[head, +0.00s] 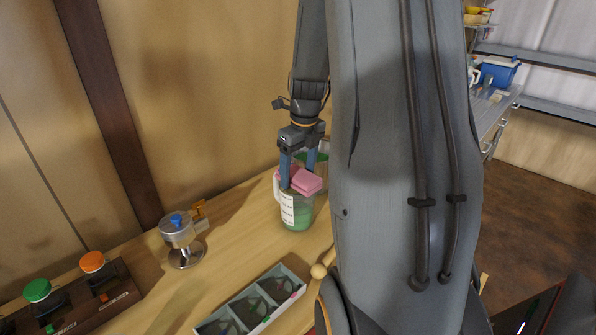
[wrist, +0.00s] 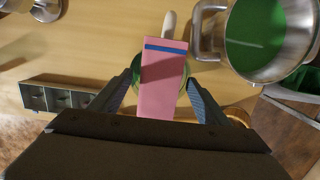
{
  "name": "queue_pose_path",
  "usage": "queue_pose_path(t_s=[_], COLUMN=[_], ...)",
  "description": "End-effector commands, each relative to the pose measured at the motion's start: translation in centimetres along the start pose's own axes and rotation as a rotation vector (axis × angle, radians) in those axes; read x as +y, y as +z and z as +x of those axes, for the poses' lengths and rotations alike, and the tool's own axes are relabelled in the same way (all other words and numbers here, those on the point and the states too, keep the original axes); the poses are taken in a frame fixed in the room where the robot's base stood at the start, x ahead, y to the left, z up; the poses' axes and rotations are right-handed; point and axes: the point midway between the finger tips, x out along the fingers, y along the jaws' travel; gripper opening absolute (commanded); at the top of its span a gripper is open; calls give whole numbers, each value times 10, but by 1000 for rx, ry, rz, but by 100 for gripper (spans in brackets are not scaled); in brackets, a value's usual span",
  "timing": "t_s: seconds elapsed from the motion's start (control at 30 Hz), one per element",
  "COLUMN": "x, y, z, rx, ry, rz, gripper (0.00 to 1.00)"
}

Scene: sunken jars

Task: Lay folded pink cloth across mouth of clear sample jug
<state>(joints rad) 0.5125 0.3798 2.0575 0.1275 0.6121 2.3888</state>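The clear sample jug (head: 297,215) stands upright on the wooden bench, with green contents and a white label with markings. The folded pink cloth (head: 308,182) lies across its mouth and overhangs the rim. In the wrist view the cloth (wrist: 163,95) is a long strip with a blue stripe near its far end, and the jug's green (wrist: 136,72) shows beside it. My gripper (head: 298,175) points down over the jug, one finger on each side of the cloth. The wrist view shows a narrow gap beside the cloth, so the fingers look open.
A metal pot with green contents (wrist: 262,35) stands close to the right in the wrist view. A divided tray (head: 253,302) lies in front of the jug. A metal vessel with a blue knob (head: 178,231) stands left, near a dark rack with green and orange caps (head: 78,296).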

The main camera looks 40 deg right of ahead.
Motion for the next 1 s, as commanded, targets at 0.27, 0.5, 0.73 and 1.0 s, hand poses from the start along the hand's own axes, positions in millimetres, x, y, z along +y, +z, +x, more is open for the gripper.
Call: queue_pose_path(t_s=[0.27, 0.5, 0.73, 1.0], x=[0, -1, 0, 0], y=[0, 2, 1, 0], z=[0, -22, -58, -78], rx=[0, -4, -4, -1], ry=[0, -3, -3, -1], rz=[0, 0, 0, 0], gripper=[72, 72, 72, 72])
